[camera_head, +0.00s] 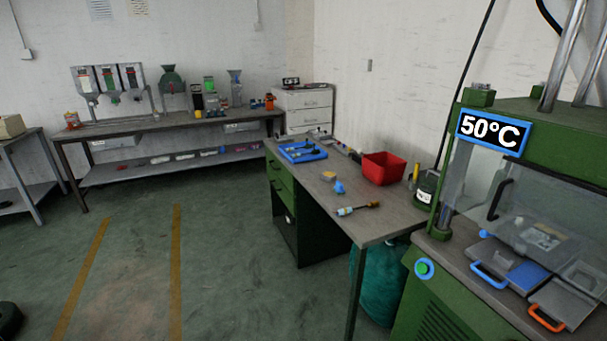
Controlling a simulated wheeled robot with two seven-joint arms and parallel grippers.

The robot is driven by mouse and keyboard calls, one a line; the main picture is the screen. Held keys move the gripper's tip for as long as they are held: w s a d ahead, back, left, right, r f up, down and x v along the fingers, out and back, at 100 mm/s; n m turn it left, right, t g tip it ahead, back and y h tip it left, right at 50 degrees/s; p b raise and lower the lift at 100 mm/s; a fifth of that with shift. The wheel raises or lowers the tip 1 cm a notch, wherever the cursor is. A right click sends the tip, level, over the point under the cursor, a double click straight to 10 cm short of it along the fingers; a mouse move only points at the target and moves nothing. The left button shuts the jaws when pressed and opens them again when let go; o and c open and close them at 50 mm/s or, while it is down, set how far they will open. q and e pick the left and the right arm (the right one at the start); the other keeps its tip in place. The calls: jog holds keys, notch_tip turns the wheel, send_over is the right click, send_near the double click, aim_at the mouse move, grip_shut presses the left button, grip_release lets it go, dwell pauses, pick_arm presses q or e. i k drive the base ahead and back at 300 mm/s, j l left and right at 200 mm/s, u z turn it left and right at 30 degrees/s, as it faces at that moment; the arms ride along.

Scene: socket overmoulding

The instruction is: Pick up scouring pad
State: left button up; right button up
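I cannot pick out a scouring pad with certainty. Several small items lie on the green workbench (393,222) right of centre. Nearer the front are a small blue item (339,187) and a tool with a pale blue-white end and a brown handle (358,209). Neither of my grippers is in view.
A blue tray (287,157) and a red bin (375,177) stand on the workbench. At right is a green press with a "50°C" sign (493,131) and trays with handles. A long table with machines stands along the back wall. Open floor (235,260) lies left of the workbench.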

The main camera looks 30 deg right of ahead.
aim_at(339, 188)
jog(key=i+z, duration=0.25)
jog(key=i, duration=0.25)
jog(key=i+j+z, duration=0.2)
jog(key=i, duration=0.3)
jog(key=i+j+z, duration=0.25)
jog(key=i, duration=0.25)
jog(key=i+j+z, duration=0.2)
jog(key=i+j, duration=0.2)
jog(key=i, duration=0.05)
